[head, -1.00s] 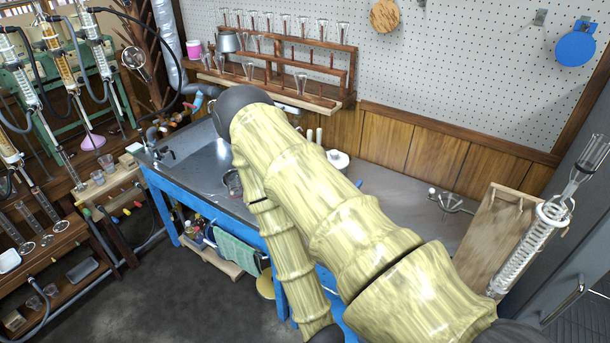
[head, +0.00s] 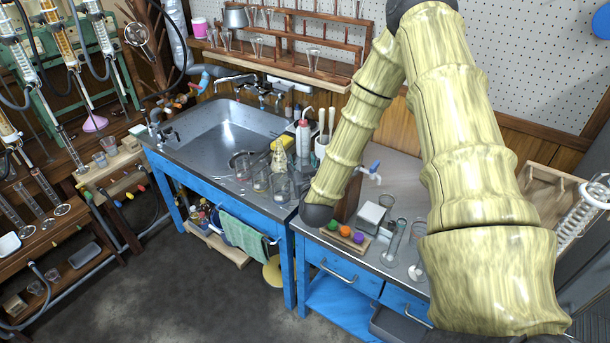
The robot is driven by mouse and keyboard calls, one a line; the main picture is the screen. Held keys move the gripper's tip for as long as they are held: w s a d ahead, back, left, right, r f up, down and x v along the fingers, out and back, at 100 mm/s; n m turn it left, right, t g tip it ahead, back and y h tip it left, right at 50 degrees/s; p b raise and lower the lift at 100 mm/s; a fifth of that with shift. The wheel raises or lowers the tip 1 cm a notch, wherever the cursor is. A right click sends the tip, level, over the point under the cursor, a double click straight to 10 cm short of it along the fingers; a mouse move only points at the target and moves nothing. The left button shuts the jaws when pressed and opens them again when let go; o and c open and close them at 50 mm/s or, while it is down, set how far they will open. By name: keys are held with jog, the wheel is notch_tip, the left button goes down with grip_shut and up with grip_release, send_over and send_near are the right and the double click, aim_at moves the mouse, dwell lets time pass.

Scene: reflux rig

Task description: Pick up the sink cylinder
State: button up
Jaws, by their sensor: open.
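The steel sink (head: 228,132) is set in the blue-framed bench, and several clear glass vessels stand at its right edge, among them a beaker (head: 262,177). A tall clear cylinder (head: 394,240) stands upright on the counter right of the sink. A second clear vessel (head: 417,268) stands close to its right, beside my arm. I cannot tell for certain which glass is the sink cylinder. My arm rises at the right and bends down, its dark joint over the counter right of the sink glassware. My gripper does not show.
A small rack with coloured balls (head: 344,236) and a white box (head: 371,216) stand by my arm. A white bottle (head: 303,137) stands behind the sink glassware. A wooden shelf (head: 300,65) with funnels hangs on the pegboard. The floor in front is clear.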

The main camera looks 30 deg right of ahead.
aim_at(306, 133)
jog(key=shift+m+h, duration=0.5)
jog(key=shift+h, duration=0.3)
jog(key=w+d+r, duration=0.2)
jog(key=w+d, duration=0.1)
jog(key=w+d+r+p, duration=0.1)
jog(key=w+d, duration=0.1)
jog(key=shift+w+d+r, duration=0.1)
jog(key=shift+w+r, duration=0.1)
jog(key=shift+r, duration=0.05)
jog(key=shift+r+p+x, duration=0.15)
jog(key=shift+p+x, duration=0.4)
jog(key=shift+x, duration=0.6)
jog(key=shift+r+p+x, duration=0.15)
jog(key=shift+p+x, duration=0.4)
jog(key=shift+x, duration=0.55)
jog(key=shift+w+d+f, duration=0.1)
jog(key=shift+w+d, duration=0.15)
jog(key=shift+w, duration=0.4)
grip_shut()
